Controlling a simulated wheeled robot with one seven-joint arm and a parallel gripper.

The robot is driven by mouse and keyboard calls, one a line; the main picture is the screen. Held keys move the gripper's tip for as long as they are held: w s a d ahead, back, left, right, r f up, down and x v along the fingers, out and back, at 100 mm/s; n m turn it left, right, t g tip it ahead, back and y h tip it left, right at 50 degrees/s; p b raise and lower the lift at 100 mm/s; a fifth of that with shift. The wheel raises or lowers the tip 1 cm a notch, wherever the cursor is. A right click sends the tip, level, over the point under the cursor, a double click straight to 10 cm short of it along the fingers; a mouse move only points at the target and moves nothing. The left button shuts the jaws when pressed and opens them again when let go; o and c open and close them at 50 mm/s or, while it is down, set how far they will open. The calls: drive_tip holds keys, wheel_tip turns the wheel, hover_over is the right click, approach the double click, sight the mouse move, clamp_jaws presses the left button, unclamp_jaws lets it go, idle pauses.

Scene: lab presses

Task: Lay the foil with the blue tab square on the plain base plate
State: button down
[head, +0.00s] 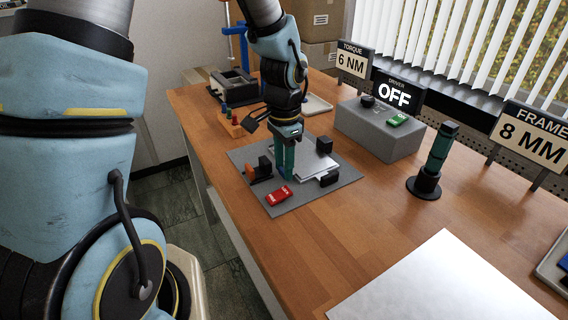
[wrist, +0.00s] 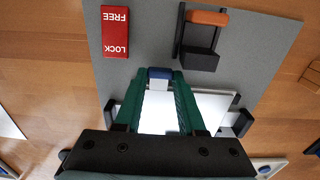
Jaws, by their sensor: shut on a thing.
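My gripper (wrist: 159,77) has green fingers, shut on the blue tab (wrist: 159,72) of a thin, bright foil (wrist: 160,118). The foil extends from the tab back between the fingers in the wrist view. A pale flat plate (wrist: 215,106) shows beside it, between black corner blocks on a grey board. In the head view my gripper (head: 285,176) points down at the near-left side of the silvery plate area (head: 318,165). I cannot tell there where foil ends and plate begins, or whether they touch. The fingers hide part of the foil.
The grey board (head: 342,182) carries a red LOCK/FREE block (head: 279,194) and an orange-handled clamp (head: 259,171). A grey driver box (head: 378,132) reading OFF stands behind right, with a dark green-topped tool (head: 434,160) nearby. A large silvery sheet (head: 440,285) lies front right. Bare wood lies between.

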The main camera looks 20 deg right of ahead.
drive_tip(key=shift+c, duration=2.1)
unclamp_jaws()
